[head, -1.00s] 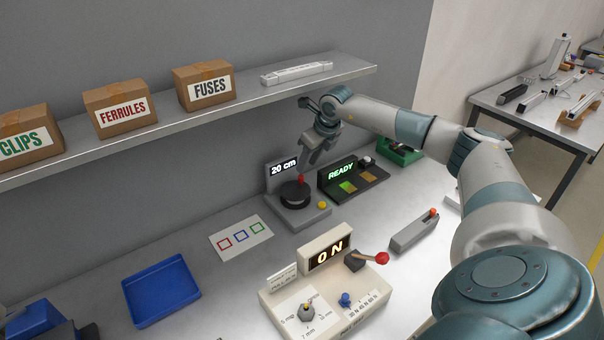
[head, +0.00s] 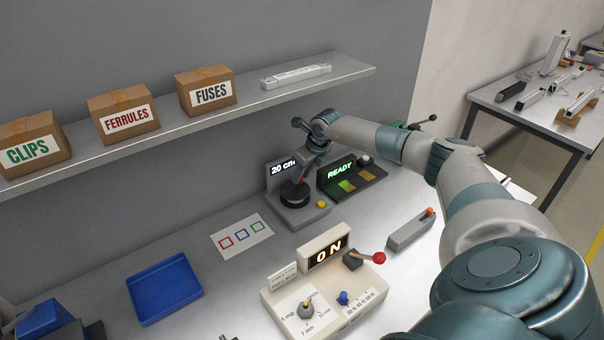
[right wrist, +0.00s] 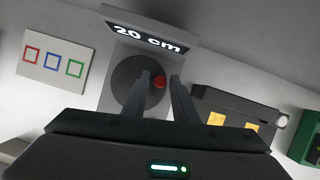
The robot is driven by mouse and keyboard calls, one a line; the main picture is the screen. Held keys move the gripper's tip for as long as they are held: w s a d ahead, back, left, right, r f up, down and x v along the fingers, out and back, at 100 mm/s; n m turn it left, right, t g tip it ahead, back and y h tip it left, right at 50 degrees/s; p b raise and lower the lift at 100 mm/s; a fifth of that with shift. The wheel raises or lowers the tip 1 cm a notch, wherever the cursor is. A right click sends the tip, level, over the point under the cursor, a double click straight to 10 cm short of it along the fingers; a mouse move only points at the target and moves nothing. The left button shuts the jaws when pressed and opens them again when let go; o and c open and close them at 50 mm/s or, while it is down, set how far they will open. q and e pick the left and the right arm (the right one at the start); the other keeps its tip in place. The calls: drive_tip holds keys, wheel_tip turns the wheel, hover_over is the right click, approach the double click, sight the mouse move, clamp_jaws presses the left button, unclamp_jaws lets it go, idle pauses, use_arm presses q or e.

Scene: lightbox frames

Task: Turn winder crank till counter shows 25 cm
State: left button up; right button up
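The winder (head: 290,214) is a grey unit against the back wall with a dark round crank disc (head: 294,196). Its counter (head: 282,167) reads 20 cm, and the same reading shows clearly in the right wrist view (right wrist: 150,38). The crank's red knob (right wrist: 160,81) stands near the right side of the disc. My right gripper (head: 302,178) is over the crank, pointing down. In the right wrist view its two fingers (right wrist: 162,82) are apart, with the knob showing between them. Contact cannot be made out. My left gripper is not in view.
A yellow button (head: 321,204) is on the winder's base. A black READY unit (head: 350,180) stands close on the right. In front are a cream ON machine (head: 325,285) with a red-knobbed lever and a grey block (head: 411,231). A shelf (head: 190,125) with boxes overhangs behind.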

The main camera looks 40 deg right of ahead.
sight(307, 188)
clamp_jaws()
drive_tip(key=shift+s+m, duration=0.1)
drive_tip(key=shift+m, duration=0.3)
drive_tip(key=shift+s+m+h+b, duration=0.35)
drive_tip(key=shift+m+h, duration=0.25)
drive_tip(key=shift+m, duration=0.5)
drive_tip(key=m+b, duration=0.1)
drive_tip(key=m+h, duration=0.1)
drive_tip(key=shift+s+a+f+m+b, duration=0.15)
drive_tip(key=shift+s+m+b, duration=0.15)
drive_tip(key=shift+b, duration=0.05)
drive_tip(key=m+b, duration=0.1)
drive_tip(key=m, duration=0.1)
drive_tip(key=s+m+g+h+b, duration=0.1)
drive_tip(key=a+m+b, duration=0.1)
drive_tip(key=m+b, duration=0.1)
drive_tip(key=shift+s+m+g+h, duration=0.15)
drive_tip(key=shift+m+g+h, duration=0.15)
drive_tip(key=shift+g+h, duration=0.1)
drive_tip(key=shift+s+a+r+m+g+h+b, duration=0.1)
drive_tip(key=shift+s+a+m+g+h+b, duration=0.2)
drive_tip(key=shift+m+b, duration=0.5)
drive_tip(key=shift+s+a+r+m+g+h+b, duration=0.1)
drive_tip(key=shift+m+g+b, duration=0.3)
drive_tip(key=shift+m, duration=0.7)
